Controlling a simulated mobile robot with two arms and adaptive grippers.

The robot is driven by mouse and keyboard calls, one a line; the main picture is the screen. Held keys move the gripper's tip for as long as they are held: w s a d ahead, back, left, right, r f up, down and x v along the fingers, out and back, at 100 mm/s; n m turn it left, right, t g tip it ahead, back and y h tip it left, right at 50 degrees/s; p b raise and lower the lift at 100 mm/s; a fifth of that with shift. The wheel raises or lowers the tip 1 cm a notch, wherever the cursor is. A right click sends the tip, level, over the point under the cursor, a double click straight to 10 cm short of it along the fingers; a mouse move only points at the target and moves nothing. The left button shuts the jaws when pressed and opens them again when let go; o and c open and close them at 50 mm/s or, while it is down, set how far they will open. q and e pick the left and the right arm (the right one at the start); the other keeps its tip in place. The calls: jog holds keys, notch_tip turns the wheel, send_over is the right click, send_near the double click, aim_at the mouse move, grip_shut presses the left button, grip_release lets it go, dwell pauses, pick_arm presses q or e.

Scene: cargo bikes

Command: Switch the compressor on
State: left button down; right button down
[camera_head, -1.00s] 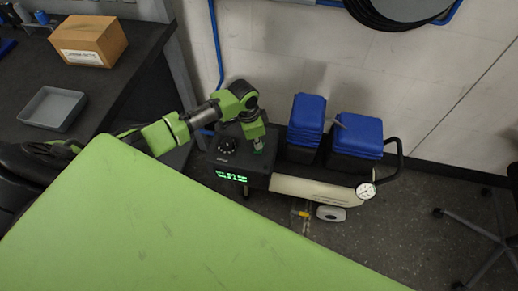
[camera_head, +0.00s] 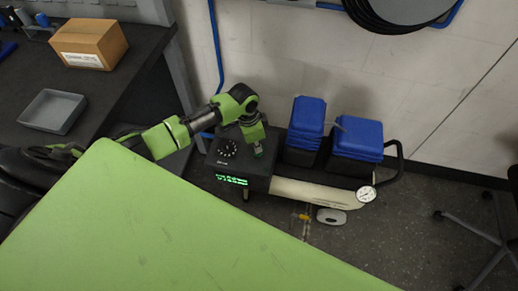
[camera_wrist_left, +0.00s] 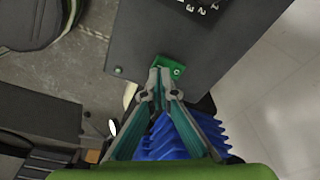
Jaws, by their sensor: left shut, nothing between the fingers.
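The compressor is a black control box (camera_head: 228,160) with a dial (camera_head: 227,148) and a lit green display (camera_head: 231,180), joined to a cream tank (camera_head: 310,192) and blue-topped parts (camera_head: 306,115). My left gripper (camera_head: 258,152) points down at the right side of the box's top. In the left wrist view its shut, empty fingertips (camera_wrist_left: 160,75) are at a small green switch (camera_wrist_left: 172,68) on the dark box. They overlap its near edge; I cannot tell whether they touch it. The fingers partly hide the switch. My right gripper is out of view.
A bench on the left holds a cardboard box (camera_head: 90,44) and a grey tray (camera_head: 52,110). A pressure gauge (camera_head: 366,194) is at the compressor's right end. A wall stands close behind. Chair legs (camera_head: 470,235) are on the right floor.

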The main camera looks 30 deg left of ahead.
pick_arm(q)
jog(key=shift+a+f+b, duration=0.15)
jog(key=shift+f+b, duration=0.6)
jog(key=shift+f, duration=0.55)
dwell(0.6)
jog(key=shift+r+p, duration=0.9)
jog(key=shift+p, duration=0.05)
jog(key=shift+d+r+p, duration=0.25)
jog(key=shift+r+p, duration=0.4)
jog(key=shift+p, duration=0.1)
jog(key=shift+a+r+p, duration=0.1)
jog(key=shift+r+p, duration=1.25)
jog(key=shift+p, duration=0.1)
jog(key=shift+r+p, duration=0.9)
jog(key=shift+p, duration=0.1)
jog(key=shift+f, duration=0.1)
